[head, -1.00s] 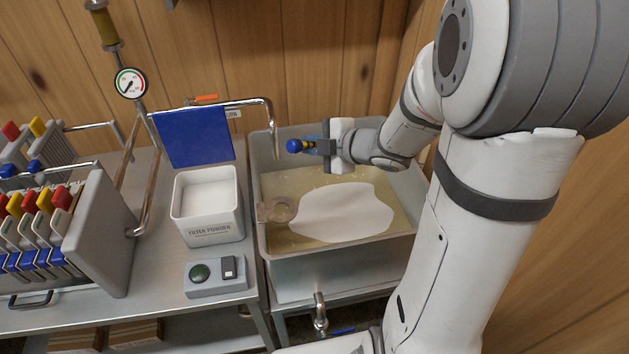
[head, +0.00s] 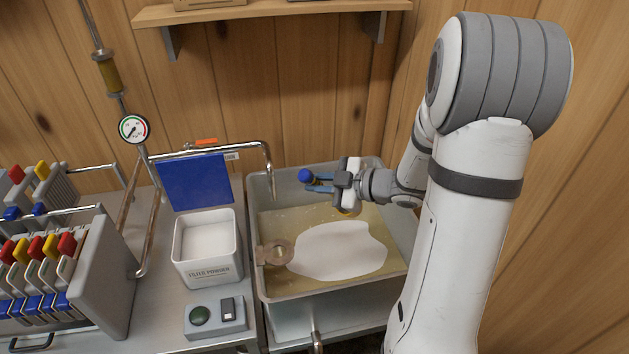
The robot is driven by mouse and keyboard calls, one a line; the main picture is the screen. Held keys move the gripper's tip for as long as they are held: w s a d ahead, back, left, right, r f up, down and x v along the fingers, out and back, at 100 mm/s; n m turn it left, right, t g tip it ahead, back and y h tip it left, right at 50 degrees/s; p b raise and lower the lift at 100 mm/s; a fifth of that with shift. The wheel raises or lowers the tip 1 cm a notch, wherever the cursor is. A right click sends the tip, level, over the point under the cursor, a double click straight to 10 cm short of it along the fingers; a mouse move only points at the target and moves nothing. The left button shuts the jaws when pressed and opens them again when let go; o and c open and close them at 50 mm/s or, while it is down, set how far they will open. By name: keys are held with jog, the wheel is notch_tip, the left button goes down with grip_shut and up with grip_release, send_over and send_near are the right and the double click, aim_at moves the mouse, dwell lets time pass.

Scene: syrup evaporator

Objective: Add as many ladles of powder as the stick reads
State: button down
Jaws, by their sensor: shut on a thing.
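My gripper (head: 320,183) is over the back part of the tank (head: 262,283), shut on a tool with a blue ball end (head: 306,176). Its jaws hide most of the tool, so I cannot tell whether it is the ladle. A small yellow part shows just below the gripper. The tank holds yellowish liquid (head: 375,213) with a large white patch (head: 337,251) on it. The white filter powder box (head: 208,272) stands open on the bench left of the tank, with white powder (head: 206,236) inside. I cannot make out a stick or any reading.
A bent metal pipe (head: 268,160) reaches over the tank's left side. A blue panel (head: 196,182) stands behind the powder box, a switch box (head: 215,316) in front. The filter press (head: 105,270) is at left; a shelf (head: 270,12) is above.

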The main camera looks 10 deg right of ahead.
jog(key=w+d+r+m+y+p, duration=0.3)
jog(key=d+r+m+p, duration=0.2)
jog(key=p, duration=0.4)
jog(key=shift+w+d+r+m+t+y, duration=0.3)
jog(key=shift+d+r+m, duration=0.15)
jog(key=shift+d, duration=0.15)
jog(key=shift+a, duration=0.15)
